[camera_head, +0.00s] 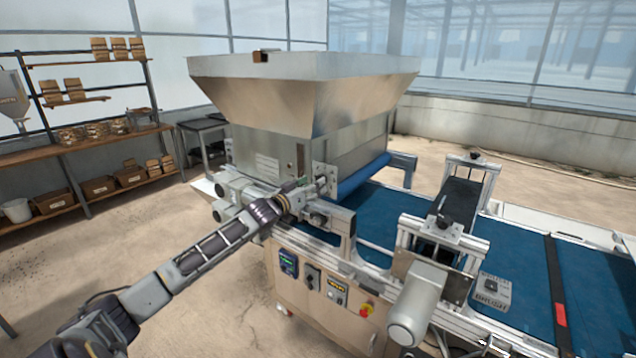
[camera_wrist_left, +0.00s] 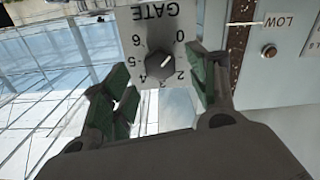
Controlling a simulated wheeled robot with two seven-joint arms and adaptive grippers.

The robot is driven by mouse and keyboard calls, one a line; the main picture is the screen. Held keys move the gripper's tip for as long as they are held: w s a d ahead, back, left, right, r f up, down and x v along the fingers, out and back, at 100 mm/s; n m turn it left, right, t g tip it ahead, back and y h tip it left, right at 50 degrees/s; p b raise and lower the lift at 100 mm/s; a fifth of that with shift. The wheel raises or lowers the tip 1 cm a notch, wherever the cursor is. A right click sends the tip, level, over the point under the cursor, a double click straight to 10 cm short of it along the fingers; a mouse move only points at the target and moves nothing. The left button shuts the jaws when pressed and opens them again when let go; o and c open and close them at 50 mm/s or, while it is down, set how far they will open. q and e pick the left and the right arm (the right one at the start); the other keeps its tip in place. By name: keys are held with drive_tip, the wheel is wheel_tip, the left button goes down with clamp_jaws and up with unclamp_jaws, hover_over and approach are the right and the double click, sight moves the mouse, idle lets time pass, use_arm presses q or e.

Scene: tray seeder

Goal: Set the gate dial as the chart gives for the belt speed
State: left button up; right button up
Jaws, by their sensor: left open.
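The gate dial (camera_wrist_left: 160,66) is a dark round knob on a white plate marked GATE, which appears upside down in the left wrist view. Numbers up to 6 ring the knob. A pale mark on it points toward the upper right, near the 0 side. My left gripper (camera_wrist_left: 160,84) is open, its green-padded fingers on either side of the dial; contact is not clear. In the head view, my left gripper (camera_head: 296,194) is at the hopper's lower front corner and hides the dial. A pale label (camera_head: 267,165) on the hopper is too small to read.
The metal hopper (camera_head: 300,95) stands over the blue belt (camera_head: 380,215). A LOW indicator (camera_wrist_left: 269,50) is beside the dial plate.

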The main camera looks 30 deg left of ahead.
use_arm(q)
drive_tip(key=shift+w+d+p, duration=0.15)
drive_tip(key=shift+w+p, duration=0.15)
drive_tip(key=shift+w, duration=1.5)
drive_tip(key=c, duration=1)
